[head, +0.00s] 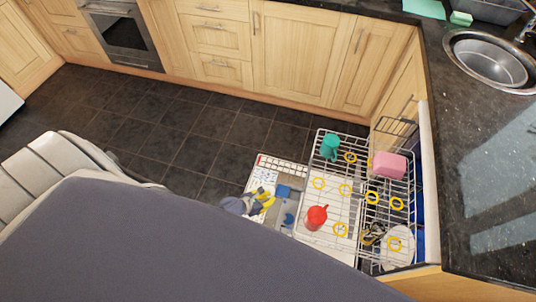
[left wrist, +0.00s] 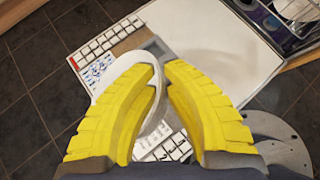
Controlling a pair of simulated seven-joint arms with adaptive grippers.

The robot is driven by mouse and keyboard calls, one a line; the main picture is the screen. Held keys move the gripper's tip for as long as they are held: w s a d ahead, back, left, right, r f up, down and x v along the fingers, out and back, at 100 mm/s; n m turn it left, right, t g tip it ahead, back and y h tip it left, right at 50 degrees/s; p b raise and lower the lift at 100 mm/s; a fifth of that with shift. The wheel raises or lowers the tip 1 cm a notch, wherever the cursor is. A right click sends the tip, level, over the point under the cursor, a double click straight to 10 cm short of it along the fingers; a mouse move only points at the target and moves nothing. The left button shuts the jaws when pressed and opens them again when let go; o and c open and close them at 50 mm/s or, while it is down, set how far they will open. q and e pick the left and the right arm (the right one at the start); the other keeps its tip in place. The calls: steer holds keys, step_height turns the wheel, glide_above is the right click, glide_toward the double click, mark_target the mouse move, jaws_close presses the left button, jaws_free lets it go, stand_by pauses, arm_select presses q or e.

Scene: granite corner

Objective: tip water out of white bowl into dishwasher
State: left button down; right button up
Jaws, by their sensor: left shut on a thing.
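My left gripper (head: 264,200) is over the dishwasher's open door, left of the racks. In the left wrist view its two yellow fingers (left wrist: 164,95) are closed on a white curved rim, which I take to be the white bowl (left wrist: 122,65). The rim curves around the left finger and shows between the fingers. The fingers hide much of the bowl, and I cannot see any water in it. The dishwasher's open white door (left wrist: 240,60) lies below. Its wire rack (head: 325,140) is pulled out. My right gripper is not in view.
A red cup (head: 316,217), a teal mug (head: 330,147), a pink container (head: 389,165), a white plate (head: 399,246) and several yellow rings are in or over the racks. The granite counter (head: 480,200) borders the right side. Dark floor tiles (head: 180,120) are clear to the left.

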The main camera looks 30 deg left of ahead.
arm_select(q)
steer(key=shift+s+d+r+m+t+y, duration=0.15)
steer(key=shift+s+d+m+t+y, duration=0.1)
steer(key=shift+m+t+y, duration=0.25)
steer(key=shift+s+d+r+m+t, duration=0.15)
steer(key=shift+m+t, duration=0.15)
steer(key=shift+t, duration=0.4)
steer(key=shift+y, duration=0.3)
